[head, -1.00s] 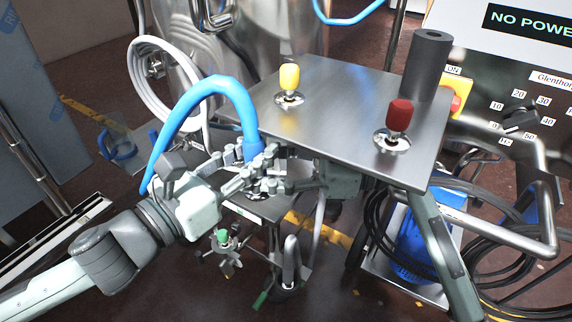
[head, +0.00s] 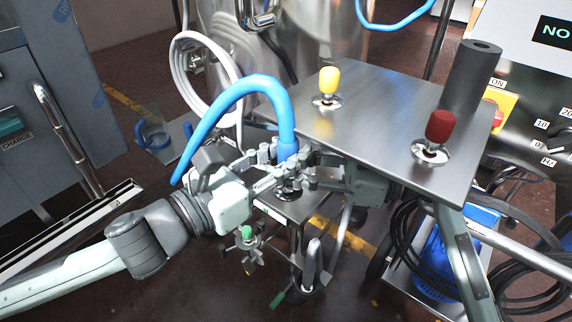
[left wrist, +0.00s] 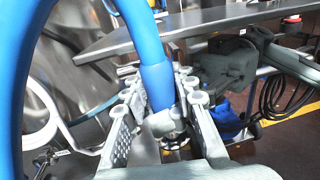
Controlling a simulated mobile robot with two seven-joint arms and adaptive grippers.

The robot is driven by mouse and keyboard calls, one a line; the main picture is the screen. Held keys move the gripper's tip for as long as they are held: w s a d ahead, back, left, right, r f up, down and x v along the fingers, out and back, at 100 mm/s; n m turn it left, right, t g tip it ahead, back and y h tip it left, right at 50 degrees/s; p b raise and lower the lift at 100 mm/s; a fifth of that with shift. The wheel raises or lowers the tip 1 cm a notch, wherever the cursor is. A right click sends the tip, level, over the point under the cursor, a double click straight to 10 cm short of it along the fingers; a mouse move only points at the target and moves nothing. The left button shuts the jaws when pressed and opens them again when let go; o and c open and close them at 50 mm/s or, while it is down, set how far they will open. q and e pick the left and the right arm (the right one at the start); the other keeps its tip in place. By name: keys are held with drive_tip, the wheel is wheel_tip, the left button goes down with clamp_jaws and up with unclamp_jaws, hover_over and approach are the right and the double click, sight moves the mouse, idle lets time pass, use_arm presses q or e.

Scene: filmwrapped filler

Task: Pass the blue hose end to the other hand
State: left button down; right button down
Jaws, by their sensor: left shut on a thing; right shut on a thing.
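The blue hose (head: 240,88) arches up in the head view and comes down to its thicker blue end (head: 287,149), beside the steel table's left edge. My left gripper (head: 281,165) is shut on the hose end from the left. My right gripper (head: 308,163) reaches in from the right, partly under the table top, and is shut on the same end. Their fingers overlap and partly hide the end's lower part. In the left wrist view the hose end (left wrist: 157,85) stands nearly upright between the fingers, with my right gripper (left wrist: 200,92) just behind.
The steel table top (head: 385,105) carries a yellow knob (head: 329,80), a red knob (head: 440,127) and a dark cylinder (head: 468,80). A steel tank (head: 310,35) and coiled white hose (head: 190,90) stand behind. A green-knobbed valve (head: 247,236) is below. Black cables (head: 410,225) hang at right.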

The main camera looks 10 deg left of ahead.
use_arm(q)
drive_tip(key=c, duration=1.1)
unclamp_jaws()
drive_tip(key=shift+c, duration=0.2)
